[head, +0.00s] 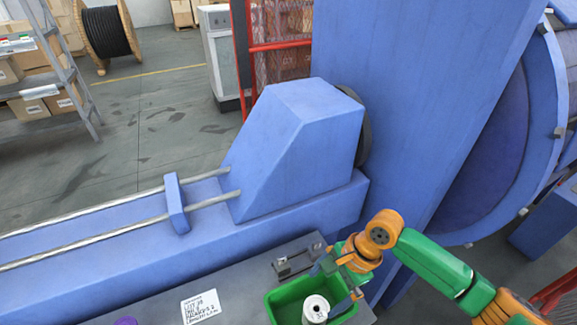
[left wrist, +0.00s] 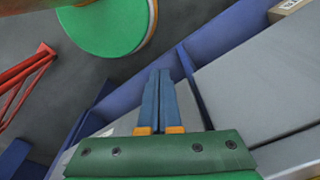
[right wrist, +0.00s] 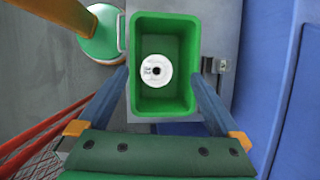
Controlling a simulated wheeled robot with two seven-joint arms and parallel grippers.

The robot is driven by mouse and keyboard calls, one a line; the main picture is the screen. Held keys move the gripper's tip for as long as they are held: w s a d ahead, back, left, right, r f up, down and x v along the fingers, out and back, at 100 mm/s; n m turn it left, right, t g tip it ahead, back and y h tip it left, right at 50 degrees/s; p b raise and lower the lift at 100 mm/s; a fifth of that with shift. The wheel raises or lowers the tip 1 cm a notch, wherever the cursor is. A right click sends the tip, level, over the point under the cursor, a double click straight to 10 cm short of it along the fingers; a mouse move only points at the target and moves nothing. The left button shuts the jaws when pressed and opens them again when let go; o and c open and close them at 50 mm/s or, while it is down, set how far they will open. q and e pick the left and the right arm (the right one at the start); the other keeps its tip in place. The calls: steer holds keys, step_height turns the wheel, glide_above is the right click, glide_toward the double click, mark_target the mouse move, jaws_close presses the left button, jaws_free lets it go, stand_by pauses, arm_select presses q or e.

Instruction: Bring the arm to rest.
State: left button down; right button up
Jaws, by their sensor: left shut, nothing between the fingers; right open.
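My right arm comes in from the lower right in the head view. My right gripper (head: 341,284) is open over the green bin (head: 283,305). In the right wrist view its spread fingers (right wrist: 158,80) frame the bin (right wrist: 187,112), with nothing held between them. A white spool (head: 316,306) sits inside the bin; it also shows in the right wrist view (right wrist: 156,71). I cannot tell whether the fingers touch the bin. My left gripper (left wrist: 160,72) shows in the left wrist view, fingers together and empty. It is not seen in the head view.
The grey bench (head: 240,279) carries a label sheet (head: 201,308) and a small metal fixture (head: 296,262). The blue strander housing (head: 300,135) and a tall blue panel (head: 410,100) stand close behind the bench. Red fencing (right wrist: 45,140) shows beside the right gripper.

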steer(key=s+a+f+n+t, duration=0.1)
steer(key=s+n, duration=0.1)
steer(key=n, duration=0.2)
steer(key=s+a+f+n+t, duration=0.1)
steer(key=a+n, duration=0.1)
steer(key=n, duration=0.1)
steer(key=s+a+f+n, duration=0.1)
steer(key=s+n, duration=0.1)
steer(key=n, duration=0.2)
steer(key=shift+s+a+f+n+t, duration=0.1)
steer(key=shift+s+a+n+t, duration=0.2)
steer(key=shift+s+t, duration=0.1)
steer(key=s+d+f+n+t+h, duration=0.1)
steer(key=s+d+n+h, duration=0.4)
steer(key=d, duration=0.6)
step_height(320, 180, down, 10)
steer(key=s+d+f+g, duration=0.1)
steer(key=s+f+g, duration=0.1)
steer(key=s+f, duration=1.3)
step_height(320, 180, down, 2)
steer(key=shift+d+y, duration=0.25)
steer(key=shift+y, duration=0.05)
